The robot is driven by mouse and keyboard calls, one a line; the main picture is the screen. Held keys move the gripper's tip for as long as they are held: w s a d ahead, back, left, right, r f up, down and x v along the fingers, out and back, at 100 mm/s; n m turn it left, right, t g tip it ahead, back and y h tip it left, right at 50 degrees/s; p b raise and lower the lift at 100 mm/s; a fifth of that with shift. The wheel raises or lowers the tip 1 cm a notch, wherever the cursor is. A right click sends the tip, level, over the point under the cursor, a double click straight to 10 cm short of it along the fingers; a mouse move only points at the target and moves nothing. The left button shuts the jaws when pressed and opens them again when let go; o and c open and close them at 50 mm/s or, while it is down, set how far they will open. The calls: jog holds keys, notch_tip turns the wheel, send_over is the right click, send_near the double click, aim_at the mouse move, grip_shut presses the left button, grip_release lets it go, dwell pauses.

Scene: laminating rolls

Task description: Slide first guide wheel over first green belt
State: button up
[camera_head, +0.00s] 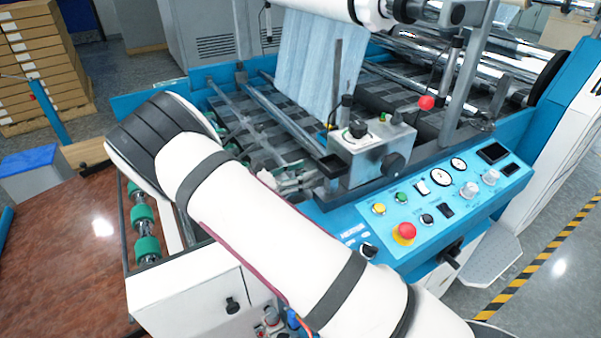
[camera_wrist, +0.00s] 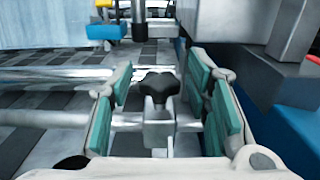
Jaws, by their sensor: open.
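My gripper (camera_wrist: 162,80) is open, with one teal-padded finger on each side of a black star knob (camera_wrist: 159,87). The knob tops a grey metal block (camera_wrist: 158,128) on a horizontal rod. I see gaps between pads and knob, and the gripper is not shut on it. Whether this block carries the first guide wheel I cannot tell. In the head view my gripper (camera_head: 287,181) is partly hidden behind my arm, low over the machine's near side. Green ringed rollers (camera_head: 147,249) stand at the left of the machine; which green belt is the first is not clear.
A grey control box (camera_head: 372,150) stands close to the right of my gripper. The blue panel (camera_head: 440,210) with buttons lies in front. Metal rods (camera_head: 275,105) cross the checkered bed. A pale blue sheet (camera_head: 318,60) hangs behind. A brown tabletop (camera_head: 70,235) is at left.

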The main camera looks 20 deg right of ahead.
jog(key=a, duration=0.4)
jog(key=s+a, duration=0.1)
jog(key=a, duration=0.3)
jog(key=s+a, duration=0.1)
jog(key=a, duration=0.2)
jog(key=shift+s+a, duration=0.15)
jog(key=shift+a, duration=0.25)
